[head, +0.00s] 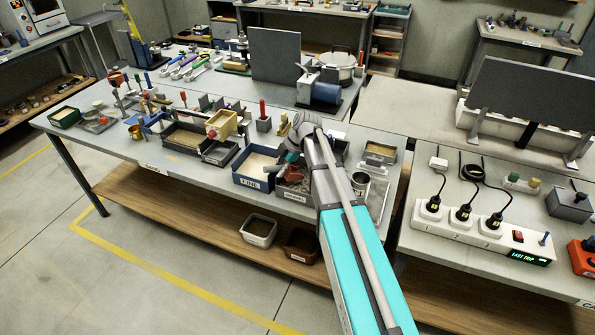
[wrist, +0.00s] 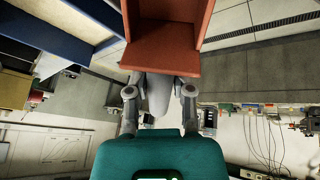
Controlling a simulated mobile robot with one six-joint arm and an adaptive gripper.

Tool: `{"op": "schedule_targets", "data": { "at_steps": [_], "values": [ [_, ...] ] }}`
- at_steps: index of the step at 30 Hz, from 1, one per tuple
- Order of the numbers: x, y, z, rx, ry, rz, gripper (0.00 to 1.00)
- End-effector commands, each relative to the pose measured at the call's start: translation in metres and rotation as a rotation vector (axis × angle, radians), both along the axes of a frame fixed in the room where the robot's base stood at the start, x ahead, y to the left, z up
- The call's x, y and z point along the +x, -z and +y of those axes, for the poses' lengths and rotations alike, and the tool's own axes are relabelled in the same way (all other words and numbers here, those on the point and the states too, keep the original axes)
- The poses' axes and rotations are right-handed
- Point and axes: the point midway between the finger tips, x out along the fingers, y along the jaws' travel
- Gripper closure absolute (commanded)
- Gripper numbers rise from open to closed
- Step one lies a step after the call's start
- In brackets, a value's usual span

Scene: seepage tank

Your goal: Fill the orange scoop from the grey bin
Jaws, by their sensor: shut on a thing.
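My gripper (wrist: 160,92) is shut on the grey handle (wrist: 158,98) of the orange scoop (wrist: 170,35). In the wrist view the scoop extends beyond the fingers to the top edge; its visible inside face looks bare, but part of it is cut off. In the head view my gripper is by the grey bin (head: 293,195), and my arm hides part of that area. The bin holds dark, coarse material. I cannot tell whether the scoop touches that material.
A blue bin labelled FINE (head: 250,182) with pale material stands just left of the grey bin. A metal can (head: 360,183) and a shallow tray (head: 379,197) are to the right. Other trays and tools crowd the table to the left. The table's front edge is close.

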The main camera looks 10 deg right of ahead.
Motion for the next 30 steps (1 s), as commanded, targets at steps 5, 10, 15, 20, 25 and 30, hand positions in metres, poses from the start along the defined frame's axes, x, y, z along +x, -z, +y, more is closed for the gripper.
{"op": "schedule_targets", "data": {
  "at_steps": [5, 10, 15, 20, 25, 30],
  "values": [
    [0.0013, -0.0033, 0.0033, 0.030, -0.005, 0.006, 1.00],
    [0.0015, -0.0062, 0.0031, 0.057, -0.004, 0.016, 1.00],
    [0.0008, -0.0065, 0.0024, 0.061, -0.003, 0.021, 1.00],
    [0.0007, -0.0063, 0.0016, 0.059, -0.002, 0.021, 1.00],
    [0.0009, -0.0064, 0.0003, 0.058, -0.001, 0.022, 1.00],
    [0.0014, -0.0065, -0.0015, 0.058, -0.001, 0.022, 1.00]
  ]
}}
